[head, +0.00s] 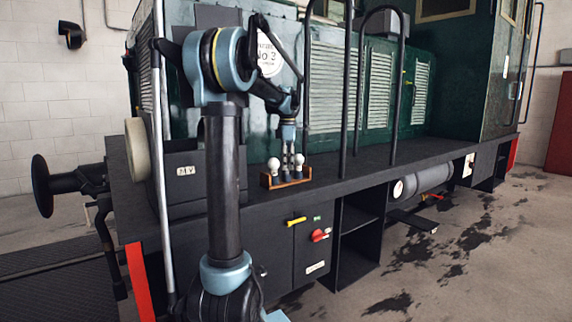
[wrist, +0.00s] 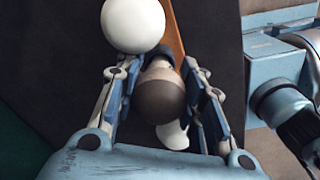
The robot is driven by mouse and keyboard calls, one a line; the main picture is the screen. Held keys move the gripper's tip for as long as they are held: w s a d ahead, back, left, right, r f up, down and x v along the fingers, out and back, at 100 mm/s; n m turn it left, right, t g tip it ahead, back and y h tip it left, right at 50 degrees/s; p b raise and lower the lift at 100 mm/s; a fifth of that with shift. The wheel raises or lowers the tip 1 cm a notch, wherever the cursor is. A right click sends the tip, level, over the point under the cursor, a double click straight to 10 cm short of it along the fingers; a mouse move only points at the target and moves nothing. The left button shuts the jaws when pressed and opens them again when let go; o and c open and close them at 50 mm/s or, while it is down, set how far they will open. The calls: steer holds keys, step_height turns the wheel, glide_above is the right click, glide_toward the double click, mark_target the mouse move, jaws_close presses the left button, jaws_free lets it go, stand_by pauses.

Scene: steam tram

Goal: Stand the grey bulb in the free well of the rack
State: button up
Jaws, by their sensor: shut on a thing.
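The rack (head: 290,184) is a small wooden holder on the dark running board beside the green engine. Two white bulbs stand at it, a left one (head: 273,165) and a right one (head: 299,160). My gripper (head: 287,170) points down between them, at the rack. In the wrist view my gripper (wrist: 162,95) is shut on the grey bulb (wrist: 160,97), whose dull round head sits between the fingers. A white bulb (wrist: 133,25) is close beside the fingers, and another white bulb (wrist: 173,135) is partly hidden. The grey bulb's lower end and the well are hidden.
The rack's orange wood edge (wrist: 176,40) shows in the wrist view. Black handrails (head: 349,90) rise to the right of my arm, and a dark box (head: 185,172) stands to the left. The running board (head: 370,165) is clear to the rack's right.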

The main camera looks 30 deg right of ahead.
steer(key=shift+f, duration=0.75)
stand_by(0.3)
steer(key=o, duration=1.7)
steer(key=shift+c, duration=0.2)
steer(key=shift+r, duration=0.1)
steer(key=shift+r, duration=2.95)
